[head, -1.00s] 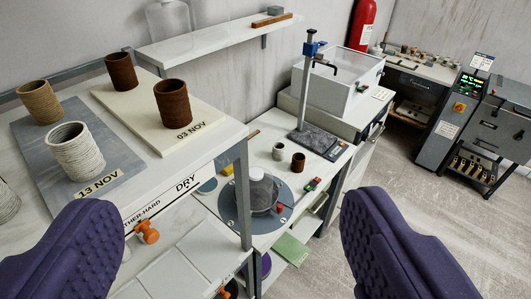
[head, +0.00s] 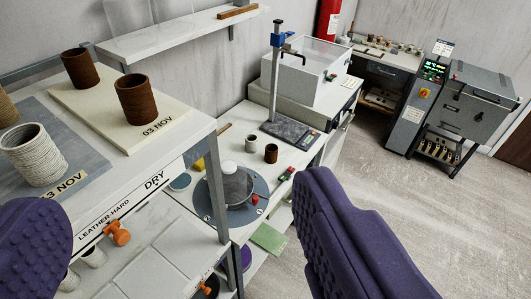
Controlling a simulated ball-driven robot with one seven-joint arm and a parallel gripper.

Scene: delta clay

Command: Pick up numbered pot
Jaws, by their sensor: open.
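I cannot read a number on any pot, so I cannot tell which is the numbered pot. Two dark brown cylindrical pots, a rear one (head: 80,69) and a front one (head: 137,100), stand upright on a cream board (head: 75,105) marked 03 NOV. A whitish ribbed pot (head: 34,157) stands on a grey board (head: 85,150) whose label is partly hidden. A tan pot (head: 6,110) is cut by the left edge. Two small cups, pale (head: 251,144) and brown (head: 271,153), stand on the lower bench. My gripper (head: 183,200) is open and empty, its purple fingers wide apart.
A shelf rack with a post (head: 215,190) stands at left, pale pots beneath. A round wheel (head: 258,195) carries a grey domed object (head: 236,184). A stand (head: 276,80) and clear-topped box (head: 305,75) are behind. Open floor (head: 400,200) lies right.

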